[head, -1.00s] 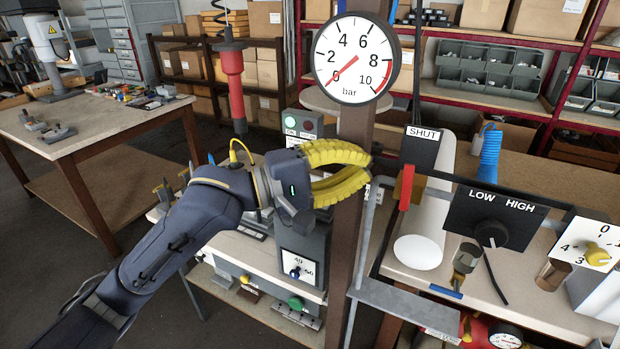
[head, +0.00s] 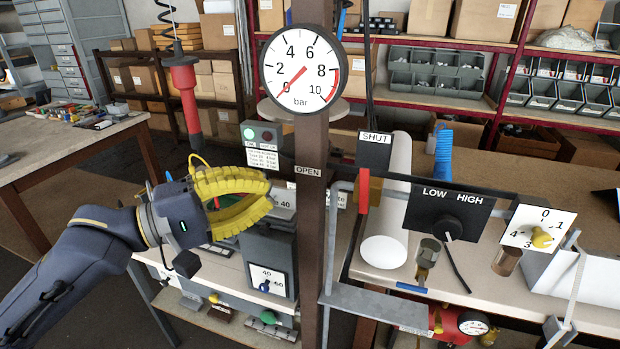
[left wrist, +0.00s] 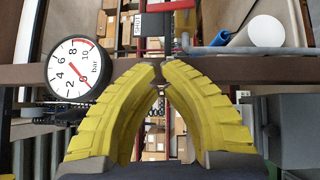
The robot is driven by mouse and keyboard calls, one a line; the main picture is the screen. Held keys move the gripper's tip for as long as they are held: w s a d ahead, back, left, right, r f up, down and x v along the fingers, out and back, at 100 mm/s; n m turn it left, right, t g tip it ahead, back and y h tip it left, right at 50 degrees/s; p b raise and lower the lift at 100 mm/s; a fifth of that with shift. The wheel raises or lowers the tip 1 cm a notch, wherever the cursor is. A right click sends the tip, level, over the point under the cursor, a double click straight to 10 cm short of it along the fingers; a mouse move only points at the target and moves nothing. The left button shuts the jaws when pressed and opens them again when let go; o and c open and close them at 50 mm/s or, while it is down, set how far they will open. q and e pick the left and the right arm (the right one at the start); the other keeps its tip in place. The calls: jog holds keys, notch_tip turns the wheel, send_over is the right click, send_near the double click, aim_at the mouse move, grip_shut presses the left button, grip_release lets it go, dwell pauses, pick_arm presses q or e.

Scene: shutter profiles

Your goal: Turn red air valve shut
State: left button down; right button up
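The red valve lever (head: 363,192) stands upright beside an orange-brown block (head: 376,190) on a grey horizontal pipe. It lies across the pipe, just below the SHUT sign (head: 375,138); the OPEN sign (head: 308,171) is on the post to its left. The pressure gauge (head: 302,70) has its needle at about 0. My left gripper (head: 270,193) is left of the post, apart from the lever, with its yellow fingertips together and nothing between them. In the left wrist view the tips (left wrist: 161,67) nearly meet, with the red lever (left wrist: 168,5) at the top edge. My right gripper is not in view.
The brown post (head: 312,240) stands between my left gripper and the lever. A red hanging tool (head: 186,95) is above and behind the gripper. A black LOW/HIGH knob panel (head: 440,205) and a white cylinder (head: 396,170) are right of the lever.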

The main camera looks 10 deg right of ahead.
aim_at(316, 173)
pick_arm(q)
jog(key=x, duration=0.9)
jog(key=shift+d, duration=0.4)
jog(key=shift+s+d+r, duration=0.1)
jog(key=shift+s+d, duration=0.35)
jog(key=shift+d, duration=0.45)
jog(key=shift+s+d+r, duration=0.1)
jog(key=shift+s+d, duration=0.35)
jog(key=shift+d, duration=0.45)
jog(key=shift+s+d+r, duration=0.2)
jog(key=shift+s+d, duration=0.2)
jog(key=shift+d, duration=0.15)
